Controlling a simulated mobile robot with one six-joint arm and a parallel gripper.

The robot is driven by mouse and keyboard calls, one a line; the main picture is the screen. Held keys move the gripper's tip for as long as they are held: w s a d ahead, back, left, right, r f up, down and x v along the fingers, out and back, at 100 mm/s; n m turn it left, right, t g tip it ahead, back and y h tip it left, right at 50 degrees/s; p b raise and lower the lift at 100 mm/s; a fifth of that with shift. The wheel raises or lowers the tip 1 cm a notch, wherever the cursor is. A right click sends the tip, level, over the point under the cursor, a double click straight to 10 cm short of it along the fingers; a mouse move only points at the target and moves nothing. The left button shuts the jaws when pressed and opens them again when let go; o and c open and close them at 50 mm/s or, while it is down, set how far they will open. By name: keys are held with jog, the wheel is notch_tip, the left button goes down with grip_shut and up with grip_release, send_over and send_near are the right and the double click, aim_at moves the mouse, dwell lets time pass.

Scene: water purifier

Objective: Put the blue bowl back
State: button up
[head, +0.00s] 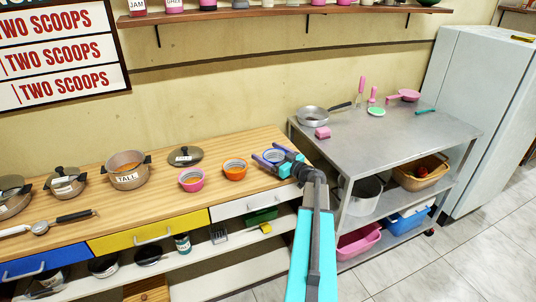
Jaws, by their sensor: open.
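The blue bowl (274,157) sits on the wooden counter (225,150) near its right end, right of an orange bowl (235,171) and a pink bowl (192,180). My gripper (270,160) is at the blue bowl, reaching in from the right and front. Its jaws are open, and they overlap the bowl in the picture. I cannot tell whether the fingers touch the bowl. Part of the bowl is hidden by my gripper and arm.
Pots (127,168) and a dark lid (185,155) stand left on the counter. A metal table (390,140) with a pan (313,116) and pink utensils is at the right, beside a white fridge (490,110). A wall shelf (230,14) holds jars.

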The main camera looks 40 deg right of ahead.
jog(key=s+b, duration=0.1)
jog(key=s, duration=1.1)
jog(key=shift+r, duration=0.1)
dwell(0.6)
